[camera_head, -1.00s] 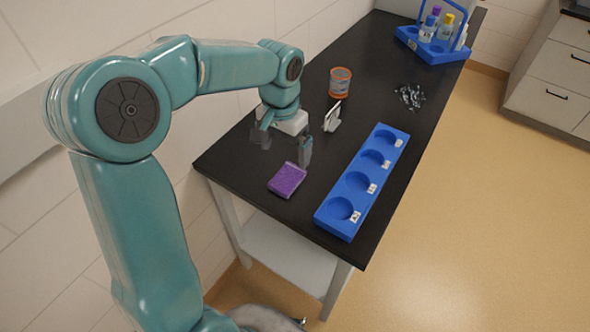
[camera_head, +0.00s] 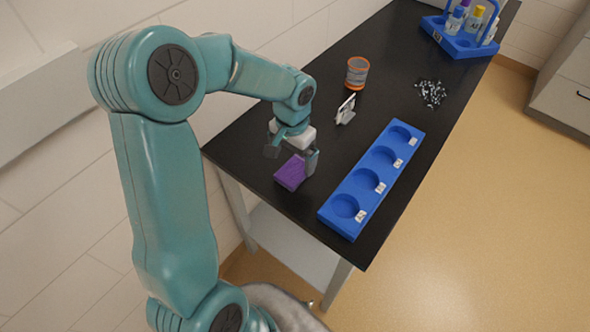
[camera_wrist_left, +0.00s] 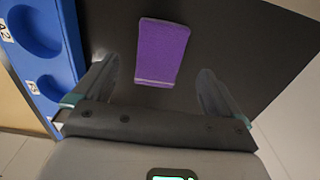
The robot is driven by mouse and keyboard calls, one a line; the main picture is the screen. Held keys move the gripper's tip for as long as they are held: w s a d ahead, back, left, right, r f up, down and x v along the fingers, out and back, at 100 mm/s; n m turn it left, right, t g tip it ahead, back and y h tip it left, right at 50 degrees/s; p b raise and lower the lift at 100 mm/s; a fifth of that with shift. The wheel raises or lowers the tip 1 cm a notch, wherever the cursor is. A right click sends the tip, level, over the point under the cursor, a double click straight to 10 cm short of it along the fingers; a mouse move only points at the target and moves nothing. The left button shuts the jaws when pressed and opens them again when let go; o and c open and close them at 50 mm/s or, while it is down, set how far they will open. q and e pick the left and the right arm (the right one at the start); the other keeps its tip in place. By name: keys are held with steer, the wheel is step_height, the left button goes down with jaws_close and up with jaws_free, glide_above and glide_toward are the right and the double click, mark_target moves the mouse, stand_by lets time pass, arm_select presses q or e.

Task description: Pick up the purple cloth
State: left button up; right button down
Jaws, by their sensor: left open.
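The purple cloth (camera_head: 291,174) is a small folded block lying on the black bench top (camera_head: 253,140) near its front left edge. My left gripper (camera_head: 292,158) is open and points down just above the cloth. In the left wrist view the cloth (camera_wrist_left: 161,52) lies ahead, between the lines of the two open fingers (camera_wrist_left: 158,85), with a gap on both sides. Nothing is held. My right gripper is not in view.
A blue rack (camera_head: 373,181) with several round wells and labels lies right of the cloth. A white stand (camera_head: 346,109), an orange-rimmed container (camera_head: 357,73) and a scatter of small dark pieces (camera_head: 431,92) are farther back. A blue carrier (camera_head: 461,41) with bottles stands at the far end.

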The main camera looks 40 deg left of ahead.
mark_target(294, 170)
arm_select(q)
step_height(294, 170, down, 5)
steer(key=shift+r+p, duration=0.1)
steer(key=shift+p, duration=0.25)
steer(key=shift+w+f, duration=0.2)
steer(key=shift+f, duration=0.05)
steer(key=shift+s+r, duration=0.1)
steer(key=c, duration=1.1)
step_height(294, 170, up, 20)
